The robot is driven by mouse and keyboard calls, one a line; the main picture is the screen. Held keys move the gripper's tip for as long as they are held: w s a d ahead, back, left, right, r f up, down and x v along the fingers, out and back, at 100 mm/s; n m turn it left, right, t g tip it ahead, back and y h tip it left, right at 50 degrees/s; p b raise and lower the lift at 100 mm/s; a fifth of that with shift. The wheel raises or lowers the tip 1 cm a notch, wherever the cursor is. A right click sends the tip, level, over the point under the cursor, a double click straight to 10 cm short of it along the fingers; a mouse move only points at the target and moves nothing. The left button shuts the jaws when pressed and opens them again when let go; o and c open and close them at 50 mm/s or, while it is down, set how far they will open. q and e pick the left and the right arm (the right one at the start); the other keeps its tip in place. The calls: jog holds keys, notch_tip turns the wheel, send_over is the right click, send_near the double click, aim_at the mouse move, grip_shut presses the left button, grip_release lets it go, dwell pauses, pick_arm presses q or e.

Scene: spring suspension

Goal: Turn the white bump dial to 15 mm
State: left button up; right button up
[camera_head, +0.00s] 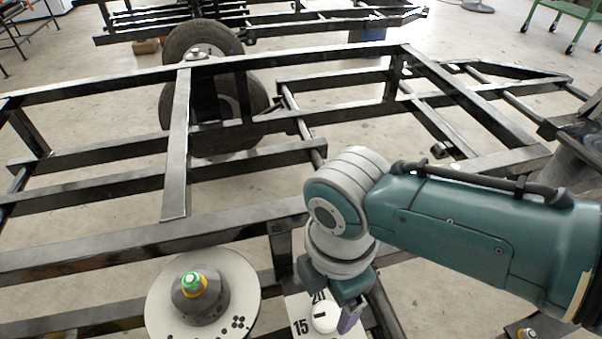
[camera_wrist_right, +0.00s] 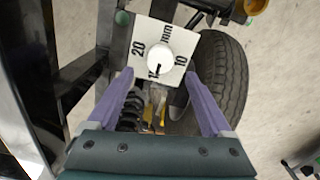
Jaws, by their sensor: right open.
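The white bump dial (camera_head: 325,317) is a round knob on a white square plate (camera_head: 301,327) printed with 15 and 20, at the bottom of the head view. The right wrist view shows the dial (camera_wrist_right: 160,58) and plate (camera_wrist_right: 139,31) with 20, mm and 10 readable; the number at the lower edge is partly covered. A short dark mark shows on the knob, but I cannot tell exactly where it points. My right gripper (camera_head: 338,298) is open above the dial, its two purple fingers (camera_wrist_right: 159,75) on either side of the knob and apart from it. My left gripper is not in view.
A grey round disc (camera_head: 158,310) with a dark hub and green-and-yellow top is left of the plate. Dark metal frame rails (camera_head: 240,228) cross the scene. A tyre (camera_wrist_right: 222,75) is beside the plate in the wrist view. Open concrete floor (camera_head: 480,60) lies beyond.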

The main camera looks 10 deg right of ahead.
aim_at(326, 313)
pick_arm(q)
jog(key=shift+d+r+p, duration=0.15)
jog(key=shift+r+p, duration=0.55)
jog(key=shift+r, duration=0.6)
pick_arm(e)
jog(key=shift+r, duration=1.75)
